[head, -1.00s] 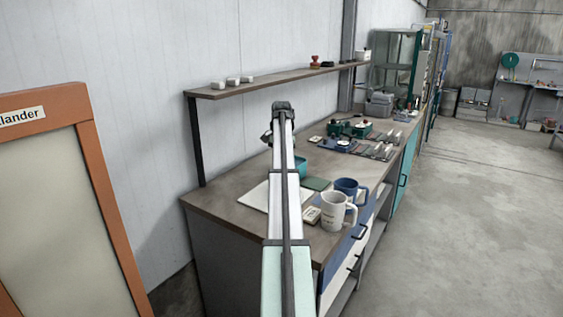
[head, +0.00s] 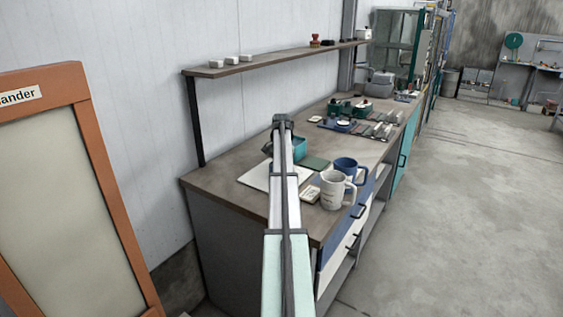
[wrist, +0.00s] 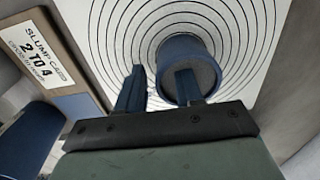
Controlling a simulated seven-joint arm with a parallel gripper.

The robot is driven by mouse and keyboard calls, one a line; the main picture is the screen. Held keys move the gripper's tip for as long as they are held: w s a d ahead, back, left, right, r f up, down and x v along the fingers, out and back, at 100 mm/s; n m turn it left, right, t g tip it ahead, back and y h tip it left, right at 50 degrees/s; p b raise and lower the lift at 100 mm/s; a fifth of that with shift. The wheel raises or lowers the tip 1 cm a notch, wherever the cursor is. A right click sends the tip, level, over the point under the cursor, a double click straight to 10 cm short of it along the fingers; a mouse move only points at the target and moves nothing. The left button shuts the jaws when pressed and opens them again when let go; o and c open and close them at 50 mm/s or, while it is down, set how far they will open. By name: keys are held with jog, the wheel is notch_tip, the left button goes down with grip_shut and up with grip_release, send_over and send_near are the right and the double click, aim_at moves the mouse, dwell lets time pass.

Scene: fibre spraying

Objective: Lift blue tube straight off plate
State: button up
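The blue tube (wrist: 188,47) shows in the wrist view with its round grey end facing the camera. It stands on the white plate (wrist: 115,22) marked with black concentric rings. My gripper (wrist: 162,71) is open, its two dark blue fingers apart. The right finger overlaps the tube's end; I cannot tell whether it is inside or only in front of it. The left finger is left of the tube with a gap. In the head view the plate (head: 256,180) lies on the bench, partly behind my arm. I cannot make out the tube there.
A white mug (head: 333,190) and a blue mug (head: 346,168) stand right of my arm at the bench edge. A teal container (head: 299,148) is partly behind my arm.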

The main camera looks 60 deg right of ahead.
jog(key=shift+f, duration=0.55)
jog(key=shift+c, duration=0.2)
grip_shut()
